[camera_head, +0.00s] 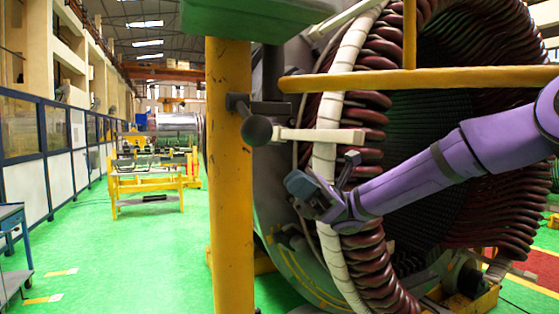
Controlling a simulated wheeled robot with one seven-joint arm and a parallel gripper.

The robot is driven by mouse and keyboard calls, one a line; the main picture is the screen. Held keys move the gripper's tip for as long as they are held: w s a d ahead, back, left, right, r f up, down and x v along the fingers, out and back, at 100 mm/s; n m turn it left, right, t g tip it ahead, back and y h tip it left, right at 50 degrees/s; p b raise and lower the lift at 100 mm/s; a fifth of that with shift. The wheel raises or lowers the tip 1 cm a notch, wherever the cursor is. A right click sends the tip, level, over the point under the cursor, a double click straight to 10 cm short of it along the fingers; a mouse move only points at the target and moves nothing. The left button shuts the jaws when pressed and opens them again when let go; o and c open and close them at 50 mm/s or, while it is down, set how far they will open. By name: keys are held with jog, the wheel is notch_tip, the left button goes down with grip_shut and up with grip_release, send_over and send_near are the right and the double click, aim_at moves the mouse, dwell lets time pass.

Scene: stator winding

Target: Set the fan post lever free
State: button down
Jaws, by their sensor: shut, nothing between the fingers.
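The yellow post (230,190) stands upright left of the stator, with a green housing (262,18) at its top. A dark lever with a round ball knob (257,130) sticks out from the post's right side; I take it to be the fan post lever. My purple arm reaches in from the right. My gripper (302,187) is shut and empty, in front of the stator's white-wrapped ring, below and right of the knob. It appears apart from the lever. The exact depth between them is unclear.
The large stator (278,190) with dark red windings fills the right side. A yellow rail (420,78) crosses above my arm. A pale bar (320,136) lies between knob and windings. Green floor (120,250) is open at left, with a yellow stand (147,182) farther back.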

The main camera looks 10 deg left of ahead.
aim_at(259, 139)
jog(key=shift+d+r+x, duration=0.3)
jog(key=shift+r+x, duration=0.05)
jog(key=shift+x, duration=1.65)
jog(key=shift+d+r+x, duration=0.3)
jog(key=shift+d+x, duration=0.05)
jog(key=shift+x, duration=1.7)
jog(key=shift+d+r+x, duration=0.3)
jog(key=shift+r+x, duration=0.05)
jog(key=shift+x, duration=1.65)
jog(key=shift+s+a+m, duration=0.1)
jog(key=shift+m, duration=0.2)
